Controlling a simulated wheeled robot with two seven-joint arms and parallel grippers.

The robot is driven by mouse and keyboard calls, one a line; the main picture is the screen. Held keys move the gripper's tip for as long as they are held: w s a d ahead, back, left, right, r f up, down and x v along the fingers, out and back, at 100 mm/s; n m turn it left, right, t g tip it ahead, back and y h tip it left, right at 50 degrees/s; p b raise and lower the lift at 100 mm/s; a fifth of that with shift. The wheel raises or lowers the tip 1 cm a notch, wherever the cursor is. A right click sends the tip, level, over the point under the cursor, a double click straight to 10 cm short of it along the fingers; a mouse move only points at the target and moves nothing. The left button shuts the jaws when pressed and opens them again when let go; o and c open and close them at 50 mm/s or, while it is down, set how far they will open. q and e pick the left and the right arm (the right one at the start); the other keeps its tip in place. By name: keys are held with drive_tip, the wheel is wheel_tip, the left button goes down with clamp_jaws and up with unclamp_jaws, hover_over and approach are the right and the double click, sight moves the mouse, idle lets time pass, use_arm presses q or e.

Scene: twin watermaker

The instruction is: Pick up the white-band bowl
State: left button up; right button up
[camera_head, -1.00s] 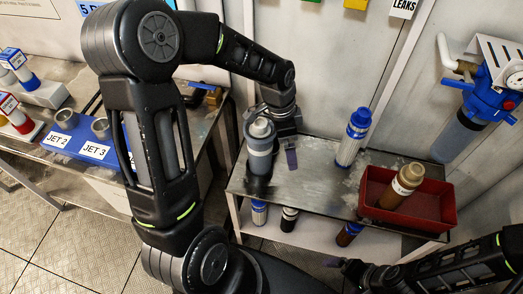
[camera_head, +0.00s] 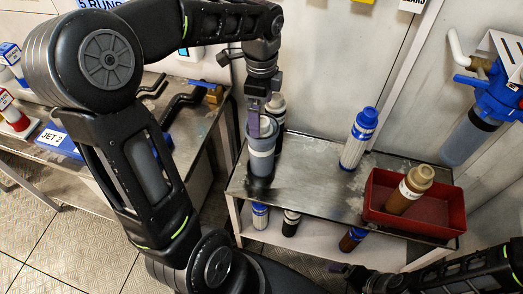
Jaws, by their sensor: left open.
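The white-band bowl (camera_head: 262,154), a grey cylinder with a pale band, stands upright at the left end of the metal bench. My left gripper (camera_head: 261,127) points down at its top. The gripper is open, with one purple-grey finger pad in front of the bowl's upper part; I cannot tell whether it touches. The far finger is hidden. A grey capped piece (camera_head: 277,106) shows just behind the gripper. My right gripper (camera_head: 352,273) is low at the bottom edge, dark and partly seen; its jaws cannot be made out.
The metal bench (camera_head: 310,185) has clear room in its middle. A blue-capped white cartridge (camera_head: 357,140) stands at the back. A red tray (camera_head: 448,203) at the right holds a brown cartridge (camera_head: 408,190). Several cartridges stand on the lower shelf. A blue filter housing (camera_head: 490,105) hangs on the wall.

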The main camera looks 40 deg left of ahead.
sight(262, 119)
use_arm(q)
drive_tip(key=shift+f, duration=0.5)
drive_tip(key=shift+f, duration=0.1)
wheel_tip(262, 119, down, 5)
drive_tip(key=shift+s+f, duration=0.1)
drive_tip(key=shift+d, duration=0.1)
drive_tip(key=shift+c, duration=0.3)
drive_tip(key=c, duration=1.9)
drive_tip(key=shift+r, duration=0.2)
wheel_tip(262, 119, up, 18)
drive_tip(key=shift+f+p, duration=0.1)
drive_tip(key=shift+p, duration=0.85)
